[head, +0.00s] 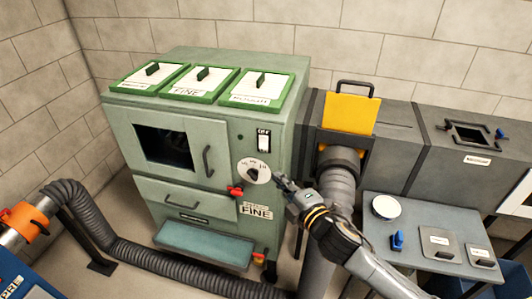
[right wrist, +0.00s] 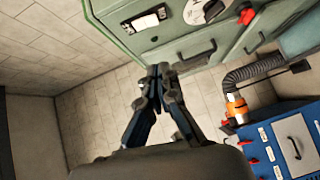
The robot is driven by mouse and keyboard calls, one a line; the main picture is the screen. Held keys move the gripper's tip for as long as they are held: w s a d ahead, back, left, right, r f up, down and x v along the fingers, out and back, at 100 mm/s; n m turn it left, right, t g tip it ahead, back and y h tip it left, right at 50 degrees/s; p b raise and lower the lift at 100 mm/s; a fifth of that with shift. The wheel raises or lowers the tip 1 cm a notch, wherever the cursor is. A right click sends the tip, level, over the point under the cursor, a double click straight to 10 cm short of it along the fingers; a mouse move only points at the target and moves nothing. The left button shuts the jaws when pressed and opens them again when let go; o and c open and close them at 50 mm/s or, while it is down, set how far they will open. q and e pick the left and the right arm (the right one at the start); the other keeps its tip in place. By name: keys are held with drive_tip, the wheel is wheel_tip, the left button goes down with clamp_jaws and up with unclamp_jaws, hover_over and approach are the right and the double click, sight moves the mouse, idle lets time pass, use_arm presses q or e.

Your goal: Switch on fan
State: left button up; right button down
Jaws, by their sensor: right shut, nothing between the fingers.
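A green cabinet (head: 170,200) carries a white switch plate (head: 264,140) with a dark label at its top; the lettering is too small to read surely. Below it is a round white dial (head: 254,171) with a dark pointer. No part is clearly marked as the fan. My right gripper (head: 279,180) is shut and empty, just right of the dial in the head view. In the right wrist view its closed fingertips (right wrist: 158,72) are below the switch plate (right wrist: 145,21) and the dial (right wrist: 201,10), seemingly apart from both. My left gripper is not in view.
A red knob (head: 236,190) sits below the dial. A grey duct with a raised yellow plate (head: 350,114) stands right of the cabinet. A grey side table (head: 408,235) holds small items. A ribbed hose (head: 130,258) crosses the floor. A blue cabinet (right wrist: 268,130) shows in the right wrist view.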

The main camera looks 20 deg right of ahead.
drive_tip(key=p, duration=0.2)
approach(261, 147)
drive_tip(key=w+a, duration=0.3)
drive_tip(key=a, duration=0.1)
drive_tip(key=w+d, duration=0.1)
drive_tip(key=w+d+p, duration=0.1)
drive_tip(key=w, duration=0.1)
drive_tip(key=shift+d+f, duration=0.25)
drive_tip(key=shift+f, duration=0.1)
drive_tip(key=shift+d+f+b, duration=0.1)
drive_tip(key=shift+f+b, duration=0.2)
drive_tip(key=shift+b, duration=0.5)
drive_tip(key=shift+w+b, duration=0.15)
drive_tip(key=shift+b, duration=0.2)
drive_tip(key=shift+r, duration=0.2)
